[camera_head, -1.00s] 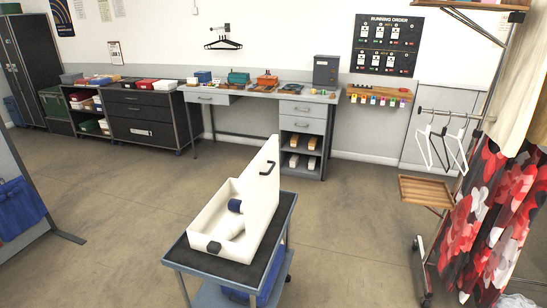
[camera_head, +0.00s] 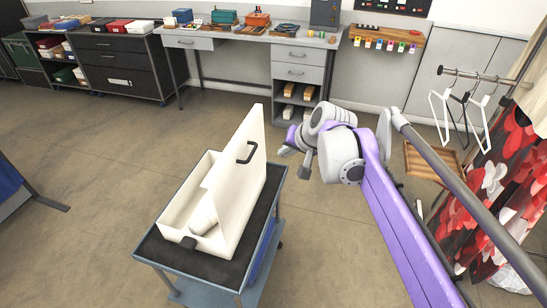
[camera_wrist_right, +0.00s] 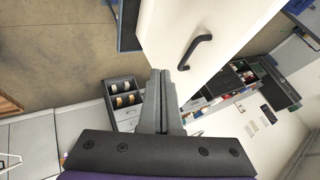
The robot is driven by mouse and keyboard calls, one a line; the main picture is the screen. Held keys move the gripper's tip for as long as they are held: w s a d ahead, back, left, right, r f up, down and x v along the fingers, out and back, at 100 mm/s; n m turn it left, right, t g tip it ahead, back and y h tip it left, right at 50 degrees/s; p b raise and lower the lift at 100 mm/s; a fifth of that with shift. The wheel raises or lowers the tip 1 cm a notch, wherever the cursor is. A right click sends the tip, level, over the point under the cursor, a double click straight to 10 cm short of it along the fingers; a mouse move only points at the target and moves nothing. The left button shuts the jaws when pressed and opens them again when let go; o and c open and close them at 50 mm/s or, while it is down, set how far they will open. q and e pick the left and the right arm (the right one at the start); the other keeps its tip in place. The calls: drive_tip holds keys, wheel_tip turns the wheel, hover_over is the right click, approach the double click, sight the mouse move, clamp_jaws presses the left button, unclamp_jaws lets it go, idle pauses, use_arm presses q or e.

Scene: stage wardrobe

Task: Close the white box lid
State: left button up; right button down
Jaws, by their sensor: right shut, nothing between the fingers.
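The white box (camera_head: 184,205) stands on a cart with a dark top. Its lid (camera_head: 230,178) stands upright, open, along the box's right side, with a dark handle (camera_head: 247,152) on its outer face. A pale rounded item (camera_head: 205,213) shows inside the box, partly hidden by the lid. My right gripper (camera_head: 283,160) is to the right of the lid, apart from it in the head view. In the right wrist view the shut, empty fingers (camera_wrist_right: 159,75) point toward the lid (camera_wrist_right: 165,35) and its handle (camera_wrist_right: 194,51). My left gripper is not in view.
The cart top (camera_head: 255,222) has a bare strip right of the box. A clothes rail (camera_head: 470,75) with hangers and a red patterned costume (camera_head: 500,170) stands at the right. A workbench (camera_head: 260,36) lines the back wall. Floor around the cart's left is clear.

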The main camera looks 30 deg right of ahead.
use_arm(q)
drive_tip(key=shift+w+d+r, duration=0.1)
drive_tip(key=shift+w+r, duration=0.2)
use_arm(e)
drive_tip(key=w+a+f, duration=0.2)
drive_tip(key=w+f, duration=0.4)
drive_tip(key=w, duration=0.2)
drive_tip(key=shift+w+a, duration=0.3)
drive_tip(key=shift+w, duration=0.1)
drive_tip(key=shift+r, duration=0.1)
